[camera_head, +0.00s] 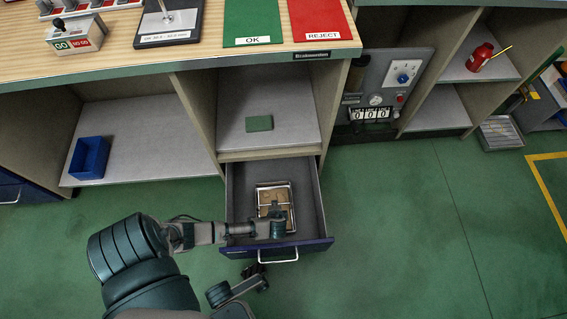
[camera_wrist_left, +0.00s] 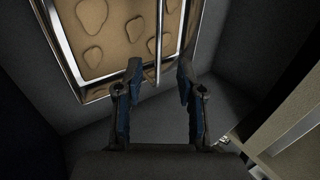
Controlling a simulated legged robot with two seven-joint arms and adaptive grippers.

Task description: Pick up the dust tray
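The dust tray (camera_head: 290,189) lies in an open drawer (camera_head: 313,200). It has a shiny metal rim and a tan inside with darker rounded patches. In the left wrist view its tan floor (camera_wrist_left: 115,38) and metal rim fill the top. My left gripper (camera_wrist_left: 160,78) is open at the tray's near end, its fingers on either side of a thin metal bar of the tray, with gaps left and right. In the head view my left wrist hides the tray's lower end. A dark part of mine, seemingly the right gripper (camera_head: 254,272), is below the drawer front; its finger state is unclear.
The blue drawer front has a pale handle (camera_head: 278,256). A shelf above holds a green block (camera_head: 259,123); a blue bin (camera_head: 89,158) stands on the left shelf. The workbench (camera_head: 200,50) overhangs behind. The green floor (camera_head: 420,230) at right is clear.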

